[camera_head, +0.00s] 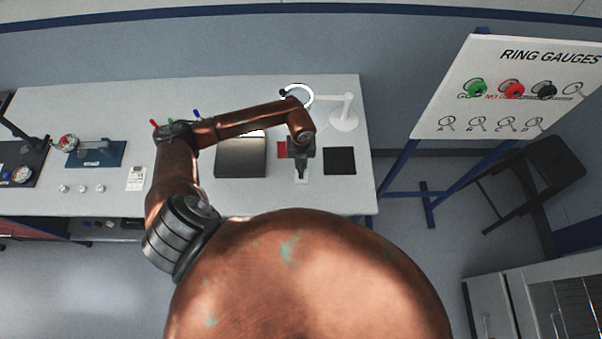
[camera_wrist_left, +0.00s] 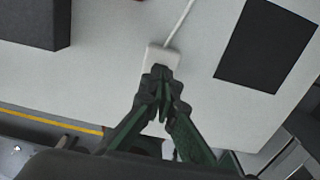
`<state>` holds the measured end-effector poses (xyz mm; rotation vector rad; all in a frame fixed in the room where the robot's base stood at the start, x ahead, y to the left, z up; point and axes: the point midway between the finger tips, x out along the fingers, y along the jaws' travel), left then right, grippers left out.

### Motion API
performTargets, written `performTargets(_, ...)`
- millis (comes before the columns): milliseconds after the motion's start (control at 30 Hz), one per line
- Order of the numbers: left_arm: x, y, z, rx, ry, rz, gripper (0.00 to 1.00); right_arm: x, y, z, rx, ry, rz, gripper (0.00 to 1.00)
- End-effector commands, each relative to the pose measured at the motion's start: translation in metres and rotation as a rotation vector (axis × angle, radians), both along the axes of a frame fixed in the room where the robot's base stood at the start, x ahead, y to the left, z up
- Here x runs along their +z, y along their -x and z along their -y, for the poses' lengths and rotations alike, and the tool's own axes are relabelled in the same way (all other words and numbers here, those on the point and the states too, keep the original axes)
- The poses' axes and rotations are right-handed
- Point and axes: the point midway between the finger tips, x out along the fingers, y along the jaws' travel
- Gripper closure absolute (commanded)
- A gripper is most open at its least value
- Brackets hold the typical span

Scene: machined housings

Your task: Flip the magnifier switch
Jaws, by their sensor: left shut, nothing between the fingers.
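The magnifier (camera_head: 343,118) stands at the back right of the table, with a white base, an arm and a ring-shaped head. In the left wrist view, a small white switch box (camera_wrist_left: 164,55) with a white cord (camera_wrist_left: 180,22) lies on the table. My left gripper (camera_wrist_left: 161,78) is shut and empty, its fingertips over the near part of the box and hiding some of it. I cannot tell whether they touch it or which way the switch is set. In the head view, my left gripper (camera_head: 301,172) points down near the table's front edge. My right gripper is not in view.
A black square mat (camera_head: 339,161) lies right of the gripper; it also shows in the left wrist view (camera_wrist_left: 265,45). A grey block (camera_head: 240,158) lies left of it, with a red patch (camera_head: 282,149) between. A ring gauge board (camera_head: 500,90) stands at the right.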

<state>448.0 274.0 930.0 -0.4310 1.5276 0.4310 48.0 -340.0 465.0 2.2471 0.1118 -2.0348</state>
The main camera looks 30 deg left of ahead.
Motion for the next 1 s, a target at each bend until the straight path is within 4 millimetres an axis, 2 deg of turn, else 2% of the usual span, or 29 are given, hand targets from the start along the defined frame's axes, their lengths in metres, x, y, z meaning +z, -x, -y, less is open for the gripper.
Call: performTargets(1000,-0.013,0.0,0.0,0.0,0.0,0.0,1.0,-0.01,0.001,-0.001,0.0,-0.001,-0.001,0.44)
